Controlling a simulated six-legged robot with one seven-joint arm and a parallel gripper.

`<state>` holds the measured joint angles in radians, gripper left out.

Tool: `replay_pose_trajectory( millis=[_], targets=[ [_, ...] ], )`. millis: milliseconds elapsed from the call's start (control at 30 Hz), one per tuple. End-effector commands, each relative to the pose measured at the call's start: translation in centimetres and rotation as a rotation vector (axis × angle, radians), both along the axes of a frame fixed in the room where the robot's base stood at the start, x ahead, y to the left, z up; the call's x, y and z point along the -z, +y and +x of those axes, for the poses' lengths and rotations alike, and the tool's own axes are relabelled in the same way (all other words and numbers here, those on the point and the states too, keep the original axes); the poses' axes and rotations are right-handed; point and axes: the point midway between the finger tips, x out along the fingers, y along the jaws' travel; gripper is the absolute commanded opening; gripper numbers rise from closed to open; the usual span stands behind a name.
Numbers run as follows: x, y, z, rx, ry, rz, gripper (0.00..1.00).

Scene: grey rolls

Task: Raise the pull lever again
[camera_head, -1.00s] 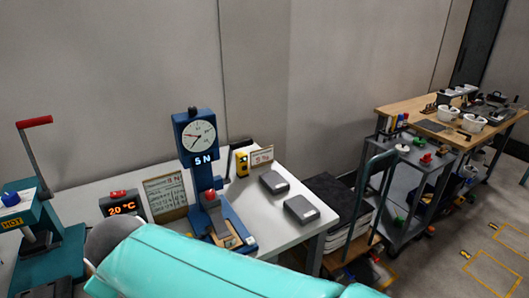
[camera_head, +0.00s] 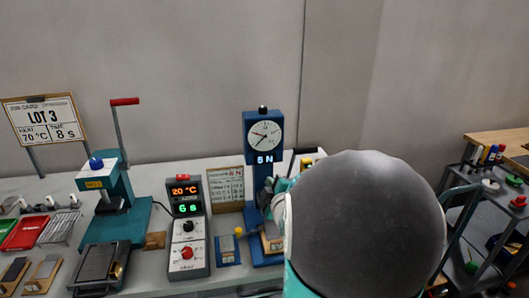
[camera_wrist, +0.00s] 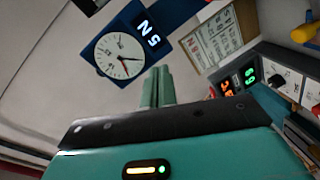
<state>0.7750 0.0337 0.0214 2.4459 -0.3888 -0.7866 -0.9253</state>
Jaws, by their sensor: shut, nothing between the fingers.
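A blue pull-test stand with a round dial (camera_head: 263,135) and a "5 N" display stands on the white bench; its dial and display also show tilted in the wrist view (camera_wrist: 120,55). I cannot make out the pull lever for sure; the stand's lower right side is hidden behind my arm in the head view. My gripper (camera_wrist: 157,88) is shut and empty, its two teal fingers together, pointing up beside the dial in the wrist view. In the head view it is beside the stand's column, mostly hidden by my wrist; touching or apart, I cannot tell.
Left of the stand are a control box (camera_head: 187,228) reading 20 °C and 6 s, and a teal hot press (camera_head: 122,190) with a raised red handle (camera_head: 125,101). A paper sign (camera_head: 226,186) stands between box and stand. A grey cart (camera_head: 500,215) is at right.

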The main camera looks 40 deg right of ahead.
Motion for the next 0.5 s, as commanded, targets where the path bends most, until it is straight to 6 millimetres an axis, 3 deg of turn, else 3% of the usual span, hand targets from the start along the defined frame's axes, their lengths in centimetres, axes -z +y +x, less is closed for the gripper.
replay_pose_trajectory(
  millis=[33, 200, 333, 500],
  targets=[
    [1.0, -2.0, -0.9, 0.007, -0.017, -0.059, 0.0],
    [2.4, -6.4, -4.6, 0.016, -0.107, -0.294, 0.0],
    [3.2, -8.7, -8.4, 0.05, -0.179, -0.457, 0.0],
    [3.6, -9.8, -12.0, 0.094, -0.242, -0.587, 0.0]
  ],
)
